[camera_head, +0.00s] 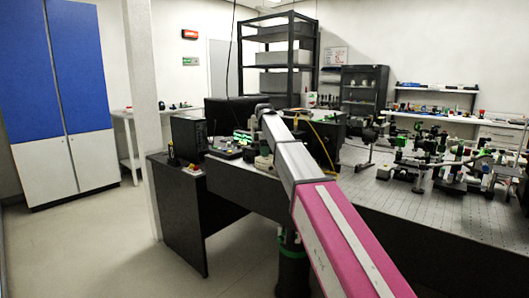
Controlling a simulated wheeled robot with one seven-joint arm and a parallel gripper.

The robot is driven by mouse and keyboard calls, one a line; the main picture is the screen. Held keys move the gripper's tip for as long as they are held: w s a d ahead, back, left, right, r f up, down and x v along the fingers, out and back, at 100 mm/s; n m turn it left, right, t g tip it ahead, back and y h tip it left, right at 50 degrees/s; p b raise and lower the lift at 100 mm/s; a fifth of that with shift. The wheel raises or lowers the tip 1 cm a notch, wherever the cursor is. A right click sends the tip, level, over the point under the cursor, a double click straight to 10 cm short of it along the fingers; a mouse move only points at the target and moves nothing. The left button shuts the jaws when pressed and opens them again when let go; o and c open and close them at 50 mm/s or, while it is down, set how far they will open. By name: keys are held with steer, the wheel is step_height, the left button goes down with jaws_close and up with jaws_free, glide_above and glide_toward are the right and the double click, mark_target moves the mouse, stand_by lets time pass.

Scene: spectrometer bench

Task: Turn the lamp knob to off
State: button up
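I cannot make out the lamp knob; it is too small or hidden. A dark desk (178,207) left of centre carries black box-shaped equipment (188,138) and small devices with green lights (242,136). Small red and yellow parts (193,168) sit near the desk's left end. My pink and grey arm reaches from the lower right up to the middle, over the right part of this desk. My gripper is not clearly visible at the arm's far end, and I cannot tell its opening or its contact with anything.
An optical table (400,205) crowded with mounts and green-marked parts (418,150) fills the right. A black shelf rack (290,48) stands behind. A white pillar (144,110) and a blue-and-white cabinet (62,90) stand left. The floor (90,245) at the lower left is clear.

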step_height(320, 180, up, 11)
steer(key=shift+f, duration=0.15)
stand_by(0.6)
